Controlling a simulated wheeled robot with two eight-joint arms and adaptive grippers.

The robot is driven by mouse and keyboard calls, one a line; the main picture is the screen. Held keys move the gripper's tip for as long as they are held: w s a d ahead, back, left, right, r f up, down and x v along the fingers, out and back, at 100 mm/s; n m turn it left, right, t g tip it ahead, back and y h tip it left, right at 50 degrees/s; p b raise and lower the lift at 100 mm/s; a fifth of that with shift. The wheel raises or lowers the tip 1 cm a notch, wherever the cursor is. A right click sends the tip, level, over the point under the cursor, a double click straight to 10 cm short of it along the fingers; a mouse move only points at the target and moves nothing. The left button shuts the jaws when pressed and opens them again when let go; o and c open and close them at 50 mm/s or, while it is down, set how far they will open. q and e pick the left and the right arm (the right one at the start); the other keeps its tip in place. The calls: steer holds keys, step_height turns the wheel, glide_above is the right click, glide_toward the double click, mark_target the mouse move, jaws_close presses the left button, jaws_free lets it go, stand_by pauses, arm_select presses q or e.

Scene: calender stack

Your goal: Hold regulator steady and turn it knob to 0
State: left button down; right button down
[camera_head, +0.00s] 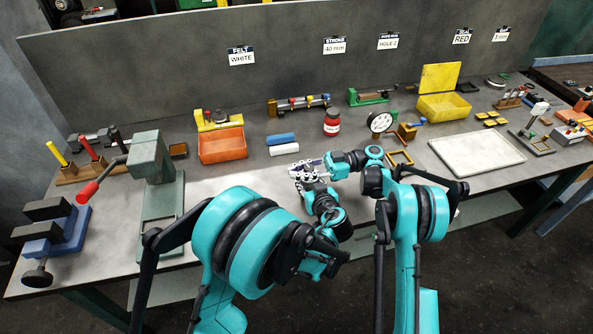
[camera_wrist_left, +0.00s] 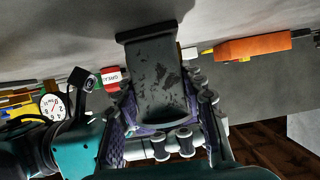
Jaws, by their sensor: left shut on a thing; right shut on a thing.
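My left gripper (camera_head: 312,188) and right gripper (camera_head: 308,168) meet close together above the front middle of the bench. The left wrist view shows a dark grey, scuffed piece (camera_wrist_left: 157,75) with a wider bar at its far end, between the left gripper's (camera_wrist_left: 165,115) purple-padded fingers. I take it to be the regulator. Both grippers look shut on it; in the head view the fingers cover most of it. The right gripper comes in from the right side, and its exact contact on the knob is hidden. The knob's setting cannot be read.
A red jar (camera_head: 331,124), a dial gauge (camera_head: 380,122), blue and white blocks (camera_head: 282,140) and an orange bin (camera_head: 222,145) stand behind the grippers. A white tray (camera_head: 477,155) lies right; a green press (camera_head: 152,160) stands left. Bare bench shows left of the grippers.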

steer(key=c, duration=1.3)
jaws_free()
steer(key=v, duration=0.7)
steer(key=shift+d, duration=0.2)
steer(key=shift+o, duration=0.4)
steer(key=shift+w+d, duration=0.1)
steer(key=shift+w, duration=0.05)
